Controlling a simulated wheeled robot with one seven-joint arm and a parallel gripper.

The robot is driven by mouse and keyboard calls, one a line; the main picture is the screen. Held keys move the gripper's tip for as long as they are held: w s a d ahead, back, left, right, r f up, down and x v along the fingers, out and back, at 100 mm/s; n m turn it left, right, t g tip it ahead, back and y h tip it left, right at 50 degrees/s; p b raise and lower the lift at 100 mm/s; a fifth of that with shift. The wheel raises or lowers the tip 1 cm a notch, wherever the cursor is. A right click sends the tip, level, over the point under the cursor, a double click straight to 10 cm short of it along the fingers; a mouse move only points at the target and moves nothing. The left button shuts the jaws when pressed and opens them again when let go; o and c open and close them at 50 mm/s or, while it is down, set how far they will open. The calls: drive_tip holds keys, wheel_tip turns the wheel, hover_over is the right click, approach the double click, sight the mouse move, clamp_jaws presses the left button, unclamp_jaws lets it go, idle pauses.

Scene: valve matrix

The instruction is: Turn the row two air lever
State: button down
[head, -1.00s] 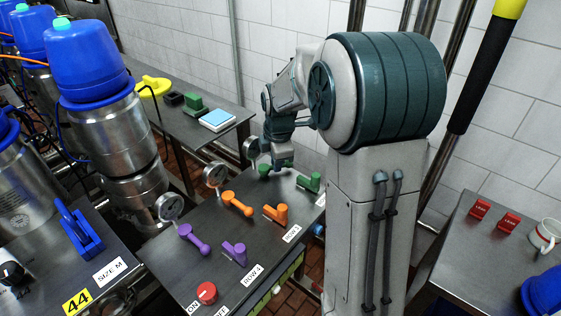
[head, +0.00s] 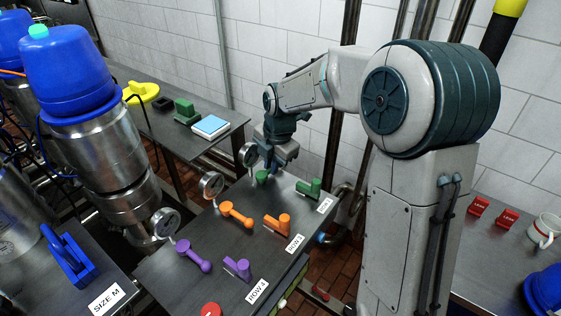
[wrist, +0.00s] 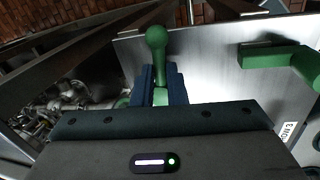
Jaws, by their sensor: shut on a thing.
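A green ball-ended lever (wrist: 156,50) stands up between the two dark blue fingers of my gripper (wrist: 160,85) in the wrist view. My gripper is shut on this lever. In the head view my gripper (head: 272,166) is down at the far end of the panel, and only the green ball end (head: 262,177) shows beside it. The second green lever (head: 308,188), with a blocky handle, is to the right, apart from the gripper; it also shows at the right of the wrist view (wrist: 280,56). The row label by the green levers is too small to read surely.
The dark panel (head: 190,290) also bears orange levers (head: 236,214) and purple levers (head: 193,256) nearer, plus a red knob (head: 211,309). A round gauge (head: 248,155) stands close left of my gripper. A back table (head: 160,125) holds small blocks.

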drive_tip(key=shift+r, duration=0.1)
drive_tip(key=c, duration=1.5)
unclamp_jaws()
drive_tip(key=shift+o, duration=0.2)
wheel_tip(320, 180, up, 14)
drive_tip(key=s+d+b, duration=0.1)
drive_tip(key=s, duration=0.1)
drive_tip(key=shift+d+f, duration=0.25)
drive_tip(key=shift+d, duration=0.15)
